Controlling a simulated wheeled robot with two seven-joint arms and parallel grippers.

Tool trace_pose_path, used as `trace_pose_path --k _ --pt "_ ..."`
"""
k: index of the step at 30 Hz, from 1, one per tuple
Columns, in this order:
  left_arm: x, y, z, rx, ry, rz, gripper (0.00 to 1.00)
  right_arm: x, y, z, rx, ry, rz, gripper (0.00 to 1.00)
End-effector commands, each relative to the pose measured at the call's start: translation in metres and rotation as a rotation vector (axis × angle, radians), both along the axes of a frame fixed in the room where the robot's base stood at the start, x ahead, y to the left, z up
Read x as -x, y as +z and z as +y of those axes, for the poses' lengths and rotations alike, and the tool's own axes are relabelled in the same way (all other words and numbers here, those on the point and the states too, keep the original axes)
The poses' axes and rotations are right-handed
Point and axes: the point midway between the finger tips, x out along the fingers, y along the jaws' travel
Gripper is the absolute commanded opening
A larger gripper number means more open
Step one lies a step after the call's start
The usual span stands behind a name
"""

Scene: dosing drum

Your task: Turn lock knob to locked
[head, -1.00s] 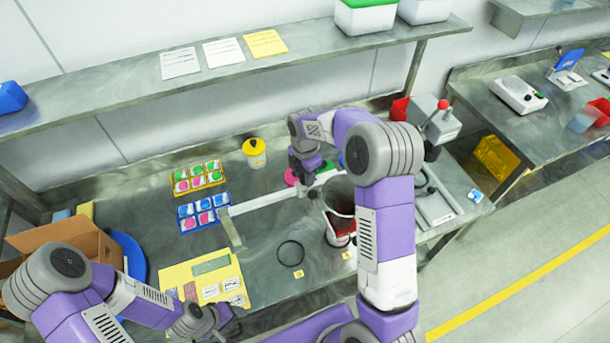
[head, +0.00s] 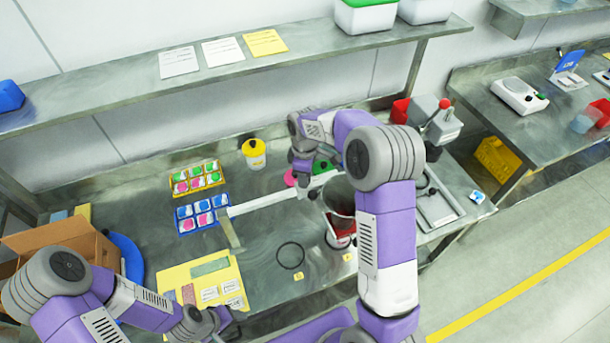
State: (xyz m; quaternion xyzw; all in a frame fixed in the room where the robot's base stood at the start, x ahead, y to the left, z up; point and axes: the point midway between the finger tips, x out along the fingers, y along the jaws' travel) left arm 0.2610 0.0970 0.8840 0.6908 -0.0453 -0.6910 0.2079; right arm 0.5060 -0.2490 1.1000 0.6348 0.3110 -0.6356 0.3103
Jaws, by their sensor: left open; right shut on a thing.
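My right gripper (head: 309,187) reaches down from above to the pale frame beside the dosing drum (head: 341,196). It is shut on a small dark part that appears to be the lock knob; the fingers mostly cover it, so its turn position cannot be read. A pink disc (head: 290,178) and a green part (head: 326,166) show beside the gripper. My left gripper (head: 232,322) is open and empty near the bench's front edge, away from the drum.
A yellow board (head: 182,273) with cards lies near my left gripper. Yellow (head: 197,178) and blue (head: 203,214) trays of coloured packets stand behind it. A black ring (head: 290,255) lies on the bench. A yellow-lidded tub (head: 254,154) stands at the back. A cardboard box (head: 58,240) is at left.

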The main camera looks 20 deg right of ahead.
Motion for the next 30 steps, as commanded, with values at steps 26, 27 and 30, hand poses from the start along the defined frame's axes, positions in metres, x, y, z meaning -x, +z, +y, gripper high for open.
trace_pose_path --k 26,27,30 --pt "0.0000 -0.0020 0.0000 0.000 0.000 0.000 0.58 -0.0022 0.0029 -0.0007 0.000 -0.200 -0.009 0.05" --pt "0.0000 -0.0020 0.0000 0.000 0.000 0.000 0.58 -0.0022 0.0029 -0.0007 0.000 -0.199 -0.009 0.05" --pt "0.0000 -0.0020 0.0000 0.000 0.000 0.000 0.58 -0.0021 0.0028 -0.0005 0.000 -0.199 -0.009 0.45"
